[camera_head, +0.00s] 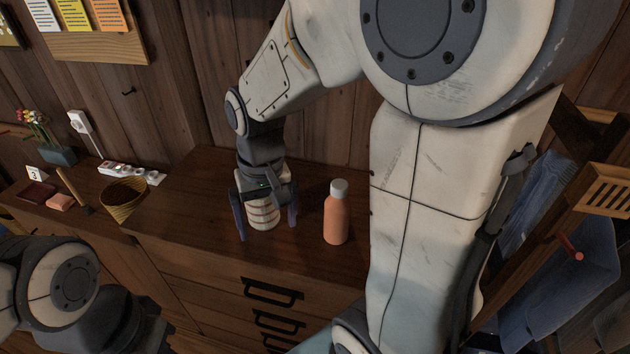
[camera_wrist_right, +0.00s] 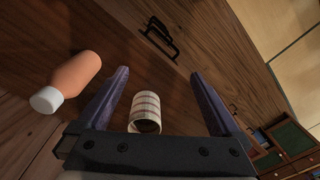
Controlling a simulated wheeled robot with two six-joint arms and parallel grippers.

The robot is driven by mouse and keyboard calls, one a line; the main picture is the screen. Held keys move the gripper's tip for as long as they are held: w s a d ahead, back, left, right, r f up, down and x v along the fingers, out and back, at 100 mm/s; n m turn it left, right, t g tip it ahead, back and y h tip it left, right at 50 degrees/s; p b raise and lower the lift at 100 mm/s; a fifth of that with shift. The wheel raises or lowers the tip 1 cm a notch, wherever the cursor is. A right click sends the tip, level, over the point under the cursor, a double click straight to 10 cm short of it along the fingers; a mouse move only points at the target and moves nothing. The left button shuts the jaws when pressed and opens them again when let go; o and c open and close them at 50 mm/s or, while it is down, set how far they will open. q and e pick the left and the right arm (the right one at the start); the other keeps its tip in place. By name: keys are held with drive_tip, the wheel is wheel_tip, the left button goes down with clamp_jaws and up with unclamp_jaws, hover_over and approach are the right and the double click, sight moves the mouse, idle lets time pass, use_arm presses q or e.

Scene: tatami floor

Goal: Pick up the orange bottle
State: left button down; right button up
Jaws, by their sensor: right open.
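The orange bottle (camera_head: 336,218) with a white cap stands upright on the wooden cabinet top, just right of my right gripper in the head view. In the right wrist view the bottle (camera_wrist_right: 75,77) lies outside the fingers, to the left. My right gripper (camera_head: 265,222) is open and points down over a striped cup (camera_head: 263,213). In the right wrist view the striped cup (camera_wrist_right: 146,111) shows between the two fingers (camera_wrist_right: 160,85); I cannot tell whether they touch it. Part of my left arm shows at the lower left of the head view, but its gripper does not show.
A woven basket (camera_head: 123,198) and a white power strip (camera_head: 133,173) sit on the surface to the left. A potted plant (camera_head: 58,152) stands farther left. Drawers with black handles (camera_head: 272,293) are below the top. Clothes (camera_head: 550,205) hang at the right.

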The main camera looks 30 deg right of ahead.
drive_tip(key=w+d+r+m+p, duration=0.1)
drive_tip(key=d+r+m, duration=0.1)
drive_tip(key=d, duration=0.3)
drive_tip(key=w+d+r+m+p, duration=0.2)
drive_tip(key=d+m, duration=0.1)
drive_tip(key=d, duration=0.2)
drive_tip(key=m+p, duration=0.1)
drive_tip(key=m, duration=0.2)
hover_over(339, 195)
drive_tip(key=w, duration=0.1)
drive_tip(key=shift+r, duration=0.35)
drive_tip(key=f, duration=0.3)
drive_tip(key=f+p, duration=0.1)
drive_tip(key=shift+d+f, duration=0.25)
drive_tip(key=shift+d, duration=0.1)
drive_tip(key=f, duration=0.1)
drive_tip(key=f+p, duration=0.1)
drive_tip(key=f, duration=0.3)
drive_tip(key=shift+w+d+f+p, duration=0.1)
drive_tip(key=shift+w+d+p, duration=0.1)
drive_tip(key=shift+d+p, duration=0.15)
drive_tip(key=shift+f, duration=0.4)
use_arm(q)
wheel_tip(339, 195, up, 9)
drive_tip(key=shift+f, duration=0.15)
drive_tip(key=shift+s, duration=0.1)
use_arm(e)
clamp_jaws()
drive_tip(key=shift+r, duration=0.1)
